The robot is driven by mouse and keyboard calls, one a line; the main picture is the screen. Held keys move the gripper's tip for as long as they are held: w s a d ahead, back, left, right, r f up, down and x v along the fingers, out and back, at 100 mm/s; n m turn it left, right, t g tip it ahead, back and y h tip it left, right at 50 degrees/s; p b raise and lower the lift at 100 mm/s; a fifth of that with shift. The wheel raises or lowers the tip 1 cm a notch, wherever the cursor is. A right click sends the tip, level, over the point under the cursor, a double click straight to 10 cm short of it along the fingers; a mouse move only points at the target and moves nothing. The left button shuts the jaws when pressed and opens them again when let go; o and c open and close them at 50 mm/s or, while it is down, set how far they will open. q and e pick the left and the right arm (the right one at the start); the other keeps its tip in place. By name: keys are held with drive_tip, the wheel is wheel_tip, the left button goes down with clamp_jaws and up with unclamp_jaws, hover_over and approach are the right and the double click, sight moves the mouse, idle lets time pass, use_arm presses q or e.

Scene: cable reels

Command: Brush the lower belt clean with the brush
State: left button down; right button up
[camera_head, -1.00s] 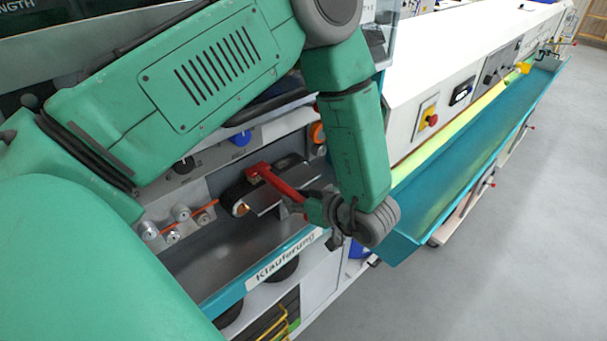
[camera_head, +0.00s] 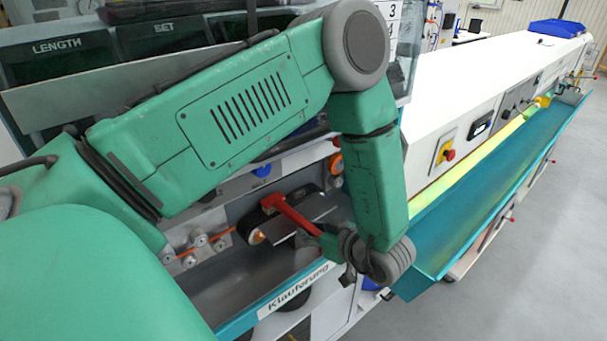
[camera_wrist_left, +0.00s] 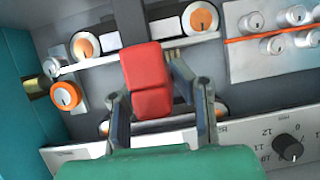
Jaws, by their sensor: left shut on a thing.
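My left gripper (camera_head: 333,246) is shut on the handle of a red brush (camera_head: 298,215). The brush reaches up and left from it, over the belt unit in the machine's open bay. A black belt (camera_head: 249,222) runs around a roller with an orange centre (camera_head: 257,237), below and left of the brush head. In the left wrist view the red brush (camera_wrist_left: 147,72) lies between my two fingers (camera_wrist_left: 152,112) and partly hides the belt unit. I cannot tell whether its bristles touch a belt. My right gripper is not in view.
The grey bay floor (camera_head: 225,290) ends at a teal front edge labelled Klauterung (camera_head: 298,287). Small metal rollers with an orange cable (camera_head: 200,240) stand left of the belts. A long teal trough (camera_head: 480,190) extends right. Grey floor (camera_head: 510,290) is clear.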

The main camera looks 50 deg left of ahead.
use_arm(q)
drive_tip(key=w+b, duration=0.2)
drive_tip(key=w, duration=0.7)
drive_tip(key=shift+d, duration=0.45)
idle(0.5)
wheel_tip(320, 180, up, 2)
drive_tip(key=shift+a+r+p, duration=0.1)
drive_tip(key=shift+r+p, duration=0.1)
drive_tip(key=shift+p, duration=0.75)
